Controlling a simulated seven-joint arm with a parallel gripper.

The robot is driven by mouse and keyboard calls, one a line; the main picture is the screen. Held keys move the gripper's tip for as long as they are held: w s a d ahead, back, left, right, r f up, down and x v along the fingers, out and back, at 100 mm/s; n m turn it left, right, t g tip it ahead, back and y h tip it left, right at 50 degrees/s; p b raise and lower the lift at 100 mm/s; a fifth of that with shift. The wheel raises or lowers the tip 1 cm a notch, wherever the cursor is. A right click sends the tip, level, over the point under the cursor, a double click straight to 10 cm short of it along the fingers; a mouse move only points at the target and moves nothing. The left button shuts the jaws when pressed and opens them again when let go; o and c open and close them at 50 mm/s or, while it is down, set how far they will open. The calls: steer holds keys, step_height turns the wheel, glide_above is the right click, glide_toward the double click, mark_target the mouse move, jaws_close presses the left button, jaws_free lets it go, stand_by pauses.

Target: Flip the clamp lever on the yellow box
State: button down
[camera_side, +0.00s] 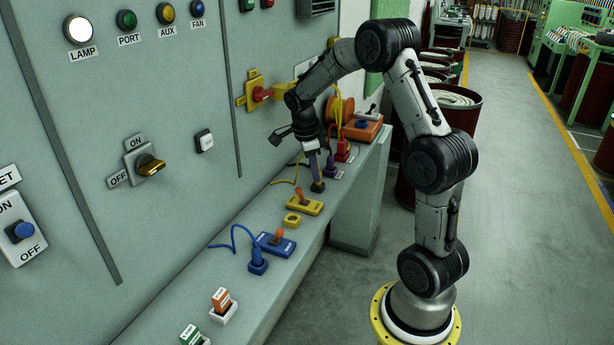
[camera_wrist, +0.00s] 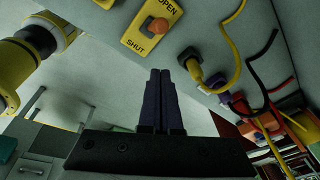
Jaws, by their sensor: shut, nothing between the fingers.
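The yellow box (camera_side: 304,208) lies on the ledge below the wall panel, with an orange lever (camera_side: 300,194) standing up from it. In the wrist view, the yellow box (camera_wrist: 136,36) is at the top, marked OPEN at its upper end and SHUT at its lower end. Its orange lever (camera_wrist: 157,29) shows nearly end-on, so I cannot tell its setting for sure. My gripper (camera_side: 316,176) is shut and empty. It points down above the ledge, just behind the yellow box and apart from the lever. The shut dark fingers also show in the wrist view (camera_wrist: 160,75).
A plug with a yellow cable (camera_wrist: 194,69) stands close beside my fingertips. Purple and red plugs (camera_side: 342,150) stand farther along the ledge.

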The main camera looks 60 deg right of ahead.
steer(key=w+a+r, duration=0.1)
steer(key=w+r, duration=0.4)
steer(key=r, duration=0.3)
steer(key=shift+w, duration=0.25)
steer(key=shift+a, duration=0.1)
steer(key=s+a+r+n+t, duration=0.2)
steer(key=s+a+r+n, duration=0.15)
steer(key=a+r, duration=0.35)
steer(key=s+a+r+n+t, duration=0.25)
steer(key=s+a+r, duration=0.2)
steer(key=a, duration=0.45)
steer(key=s+a+f+n+t+y, duration=0.1)
steer(key=s+a+f+n, duration=0.2)
steer(key=s+n, duration=0.3)
steer(key=s+a+f+n+t+y, duration=0.1)
steer(key=s+a+f+n, duration=0.3)
steer(key=n, duration=1.3)
steer(key=s+a, duration=0.2)
steer(key=s, duration=0.1)
steer(key=shift+s, duration=0.3)
